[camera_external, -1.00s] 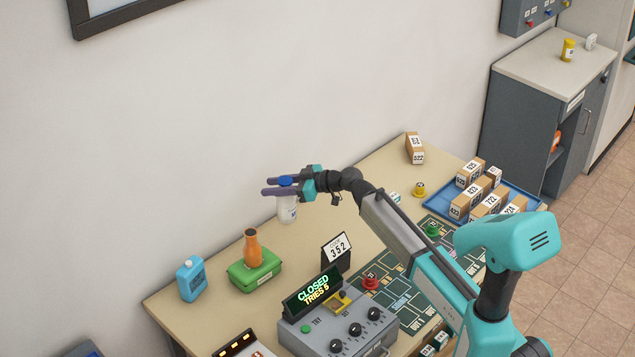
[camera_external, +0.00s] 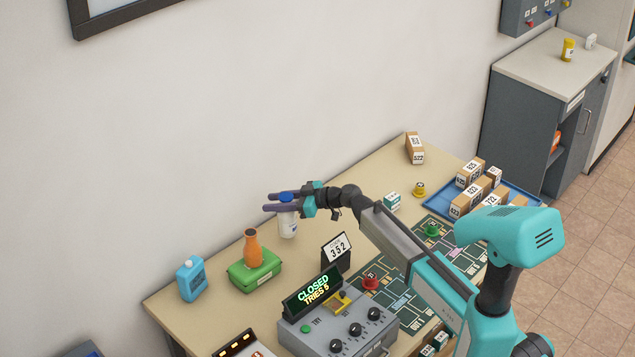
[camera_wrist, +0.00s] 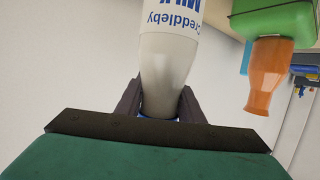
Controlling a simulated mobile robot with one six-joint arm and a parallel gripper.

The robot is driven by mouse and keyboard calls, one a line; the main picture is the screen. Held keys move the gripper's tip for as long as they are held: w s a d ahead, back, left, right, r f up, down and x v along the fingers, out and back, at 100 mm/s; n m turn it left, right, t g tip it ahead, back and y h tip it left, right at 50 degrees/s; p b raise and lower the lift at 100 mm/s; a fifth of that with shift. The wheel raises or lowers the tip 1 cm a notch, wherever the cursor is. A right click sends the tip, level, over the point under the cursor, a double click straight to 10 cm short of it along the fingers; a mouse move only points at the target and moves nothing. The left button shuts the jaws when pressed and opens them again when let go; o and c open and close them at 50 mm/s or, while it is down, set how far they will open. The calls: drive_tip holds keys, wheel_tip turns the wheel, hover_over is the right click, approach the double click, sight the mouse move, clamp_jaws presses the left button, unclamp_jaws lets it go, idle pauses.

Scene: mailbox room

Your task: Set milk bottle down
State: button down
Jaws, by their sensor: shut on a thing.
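The milk bottle (camera_external: 288,224) is white with a blue cap and stands upright at the back of the table, near the wall. My gripper (camera_external: 279,202) is shut around its neck just below the cap. In the wrist view, the bottle (camera_wrist: 170,62) with blue "Creddleby MILK" lettering is between the dark fingers of my gripper (camera_wrist: 160,103). I cannot tell for sure whether its base touches the tabletop (camera_external: 215,254).
An orange vase (camera_external: 252,248) stands on a green box (camera_external: 254,271) left of the bottle, with a blue jug (camera_external: 190,279) farther left. Bare table lies right of the bottle.

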drive_tip(key=shift+f+p, duration=0.5)
drive_tip(key=shift+f, duration=1.45)
drive_tip(key=c, duration=1.2)
unclamp_jaws()
drive_tip(key=b+v, duration=0.3)
drive_tip(key=v, duration=0.9)
